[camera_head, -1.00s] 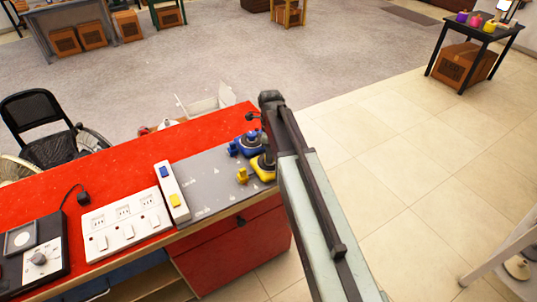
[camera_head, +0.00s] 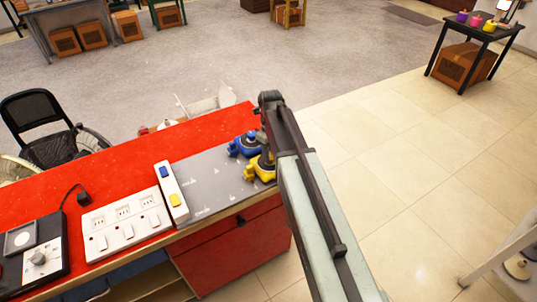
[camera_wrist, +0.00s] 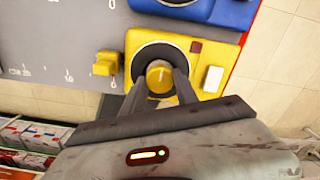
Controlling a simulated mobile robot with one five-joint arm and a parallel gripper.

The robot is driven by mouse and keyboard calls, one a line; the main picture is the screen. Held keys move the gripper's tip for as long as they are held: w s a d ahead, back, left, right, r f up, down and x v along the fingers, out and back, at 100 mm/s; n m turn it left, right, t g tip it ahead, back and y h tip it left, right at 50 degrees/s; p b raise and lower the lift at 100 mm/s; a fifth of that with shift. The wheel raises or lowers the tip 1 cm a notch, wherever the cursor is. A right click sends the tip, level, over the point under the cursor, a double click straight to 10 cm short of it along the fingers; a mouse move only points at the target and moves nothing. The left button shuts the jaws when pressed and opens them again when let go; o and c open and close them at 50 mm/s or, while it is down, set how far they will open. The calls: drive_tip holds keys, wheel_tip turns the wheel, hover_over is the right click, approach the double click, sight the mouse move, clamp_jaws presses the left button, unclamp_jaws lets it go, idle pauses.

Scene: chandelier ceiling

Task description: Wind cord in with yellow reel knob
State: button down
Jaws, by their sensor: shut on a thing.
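The yellow reel (camera_wrist: 211,65) sits on the grey panel (camera_wrist: 60,40) with a round yellow knob (camera_wrist: 159,85) in its dark ring. My gripper (camera_wrist: 160,73) comes from below in the wrist view, its two dark fingers shut on either side of the knob. A small yellow block (camera_wrist: 104,63) stands on the panel just left of the reel, by a scale mark; the cord cannot be made out. In the head view the yellow reel (camera_head: 262,166) is partly hidden by my arm, and my fingertips are hidden.
A blue reel (camera_head: 243,146) sits just behind the yellow one; it also shows in the wrist view (camera_wrist: 212,8). A white switch strip (camera_head: 171,192) and a socket board (camera_head: 126,220) lie left on the red bench (camera_head: 60,186).

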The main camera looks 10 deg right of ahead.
drive_tip(key=shift+s, duration=0.1)
drive_tip(key=c, duration=0.9)
unclamp_jaws()
drive_tip(key=shift+s+r, duration=0.1)
drive_tip(key=shift+r, duration=0.05)
drive_tip(key=shift+c, duration=0.2)
wheel_tip(320, 180, up, 8)
drive_tip(key=p, duration=0.8)
drive_tip(key=shift+f, duration=0.25)
